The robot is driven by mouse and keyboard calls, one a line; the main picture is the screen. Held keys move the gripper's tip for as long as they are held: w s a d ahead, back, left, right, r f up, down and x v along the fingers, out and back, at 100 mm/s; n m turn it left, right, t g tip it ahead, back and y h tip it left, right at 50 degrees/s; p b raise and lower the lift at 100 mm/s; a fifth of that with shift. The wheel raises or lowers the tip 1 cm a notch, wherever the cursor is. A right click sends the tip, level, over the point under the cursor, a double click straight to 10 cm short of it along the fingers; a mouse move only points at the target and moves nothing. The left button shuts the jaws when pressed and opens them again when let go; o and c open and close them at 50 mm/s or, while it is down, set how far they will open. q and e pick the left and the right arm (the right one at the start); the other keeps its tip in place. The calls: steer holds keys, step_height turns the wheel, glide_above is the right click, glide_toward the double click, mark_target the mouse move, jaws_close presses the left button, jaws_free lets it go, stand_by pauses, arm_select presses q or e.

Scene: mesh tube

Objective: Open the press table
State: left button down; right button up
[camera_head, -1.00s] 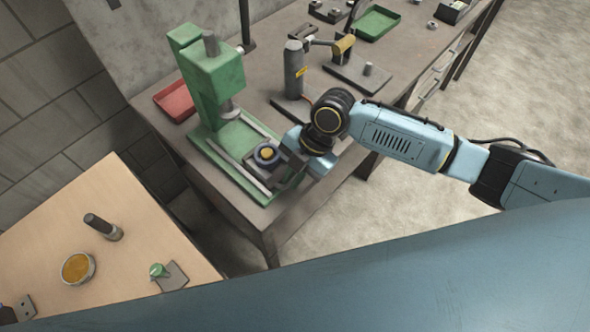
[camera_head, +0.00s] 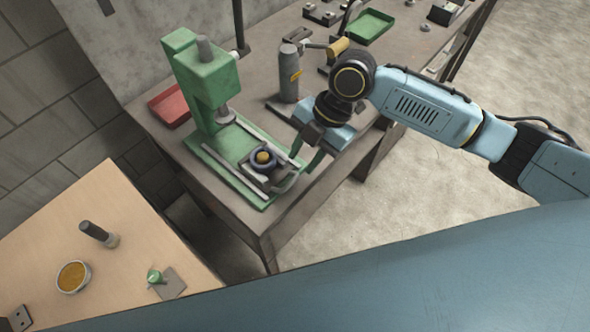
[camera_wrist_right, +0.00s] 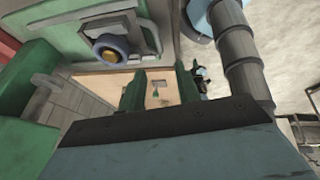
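The green press (camera_head: 205,80) stands on the grey workbench. Its grey sliding table (camera_head: 258,178) lies on the rails toward the front end of the green base, out from under the press head. A blue ring with a yellow centre (camera_head: 263,158) sits on the table; the ring also shows in the wrist view (camera_wrist_right: 110,47). My right gripper (camera_head: 305,172) is just right of the sliding table, fingers pointing down. In the wrist view its two dark green fingers (camera_wrist_right: 161,88) stand apart with nothing between them. I cannot tell whether a finger touches the table. My left gripper is not seen.
A grey cylinder device (camera_head: 289,75) stands behind my right gripper. A red tray (camera_head: 172,105) is left of the press; a green tray (camera_head: 371,27) is at the back. A wooden table (camera_head: 130,235) at lower left carries a dark-handled tool (camera_head: 97,233), a round dish (camera_head: 74,276) and a small green part (camera_head: 156,277).

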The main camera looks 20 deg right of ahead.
steer(key=v, duration=0.5)
stand_by(0.4)
